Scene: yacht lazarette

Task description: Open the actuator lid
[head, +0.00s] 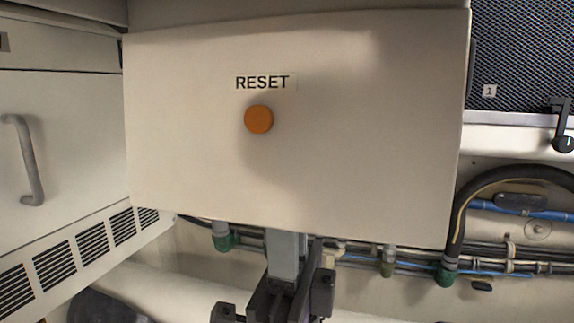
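A large off-white box front (360,130) fills the middle of the head view. I take it to be the actuator lid, though no label says so. It carries a black RESET label (262,83) and a round orange button (259,119). No gap shows along its edges, and no handle or latch shows on its face. My gripper (286,250) is at the bottom centre, grey above and black below. Its top end meets the lower edge of the box in the picture; I cannot tell whether it touches. Its fingers cannot be made out clearly.
A white cabinet with a grey handle (27,160) and a louvred vent (55,264) stands at the left. Hoses and blue pipes (515,210) with green fittings run below and right of the box. A dark mesh panel (522,50) and a black lever (562,125) are at upper right.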

